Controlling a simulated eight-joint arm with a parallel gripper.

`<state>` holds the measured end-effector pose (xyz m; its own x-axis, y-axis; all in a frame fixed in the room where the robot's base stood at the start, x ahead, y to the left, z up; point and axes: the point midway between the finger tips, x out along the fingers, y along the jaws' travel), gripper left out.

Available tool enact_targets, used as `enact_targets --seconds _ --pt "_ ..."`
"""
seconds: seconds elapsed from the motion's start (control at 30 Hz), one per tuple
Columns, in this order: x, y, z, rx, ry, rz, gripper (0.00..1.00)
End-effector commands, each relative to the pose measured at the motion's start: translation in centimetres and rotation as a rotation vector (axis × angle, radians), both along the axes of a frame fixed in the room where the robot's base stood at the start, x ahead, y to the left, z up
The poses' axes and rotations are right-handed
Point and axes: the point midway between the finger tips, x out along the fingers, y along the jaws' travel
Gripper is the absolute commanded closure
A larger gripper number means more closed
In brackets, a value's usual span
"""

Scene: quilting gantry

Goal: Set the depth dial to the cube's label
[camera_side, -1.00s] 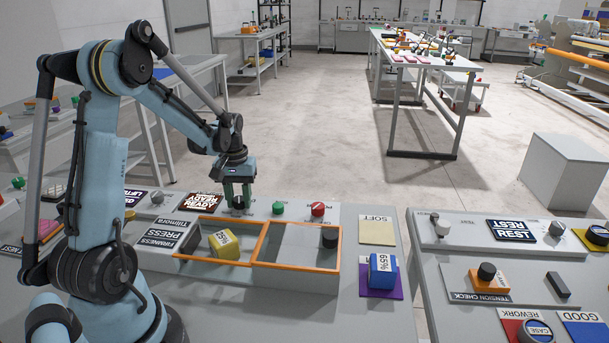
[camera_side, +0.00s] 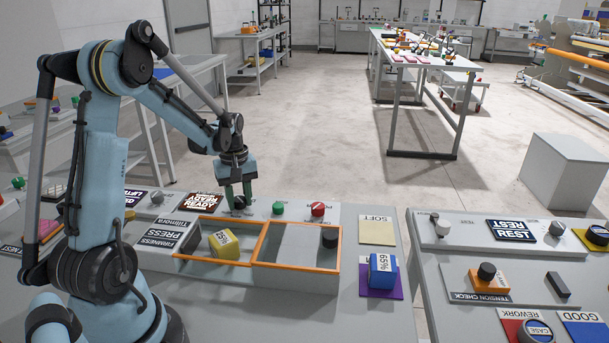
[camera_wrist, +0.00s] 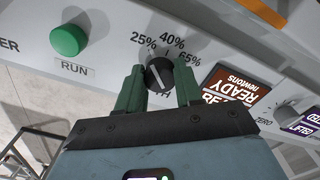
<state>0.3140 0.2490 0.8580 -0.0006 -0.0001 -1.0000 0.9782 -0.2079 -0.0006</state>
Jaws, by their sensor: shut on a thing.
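The black depth dial (camera_wrist: 159,74) is in the wrist view, with 25%, 40% and 65% printed around its far side. A pale line on the dial appears to point up-left, near 25%. My gripper (camera_wrist: 159,85) has its green fingers on both sides of the dial and is shut on it. The side view shows my gripper (camera_side: 239,196) pointing down at the panel. A blue cube (camera_side: 382,273) labelled 65% sits on a purple pad (camera_side: 368,294). A yellow cube (camera_side: 224,246) lies in the tray's left compartment; its label is hard to read.
Beside the dial are a green RUN button (camera_wrist: 68,40), a READY display (camera_wrist: 238,88) and a ZERO knob (camera_wrist: 287,116). The orange-rimmed tray (camera_side: 297,268) stands in front, with a black cylinder (camera_side: 329,240) in its right compartment. A red knob (camera_side: 318,208) is to the right.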

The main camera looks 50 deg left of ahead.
Motion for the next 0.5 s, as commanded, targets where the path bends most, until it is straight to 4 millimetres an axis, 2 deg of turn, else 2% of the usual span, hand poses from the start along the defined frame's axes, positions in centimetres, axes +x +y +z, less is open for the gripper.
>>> enact_targets --seconds 0.27,0.3,0.43,0.5 --pt "0.0 0.01 0.04 0.0 0.0 0.003 0.95" --pt "0.0 0.02 0.04 0.0 0.0 0.003 0.6" --pt "0.0 0.02 0.03 0.0 0.0 0.002 0.4" --pt "0.0 0.01 0.02 0.0 0.0 0.002 0.39"
